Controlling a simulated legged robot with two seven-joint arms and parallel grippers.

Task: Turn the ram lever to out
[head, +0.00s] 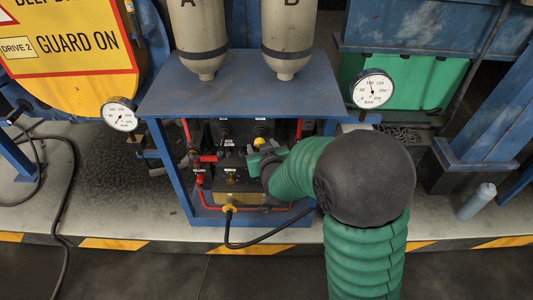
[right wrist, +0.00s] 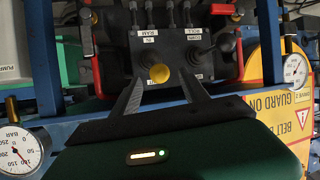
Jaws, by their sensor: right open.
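The ram lever, with a yellow knob (head: 259,141), stands on the dark valve block inside the blue frame. The yellow knob (right wrist: 160,75) also shows in the right wrist view, with a small RAM label beside it. My right gripper (head: 258,157) reaches in from the right, just in front of the lever. In the right wrist view its two grey fingers are spread apart and empty, with the yellow knob between them in the picture. I cannot tell whether either finger touches it. My left gripper is not in view.
A black-knobbed lever (right wrist: 199,54) stands close beside the ram lever. Red pipes (head: 202,180) flank the valve block. The blue bench top (head: 240,95) carries two tanks above it. Pressure gauges (head: 372,88) stand at both sides. A black hose (head: 270,240) loops out in front.

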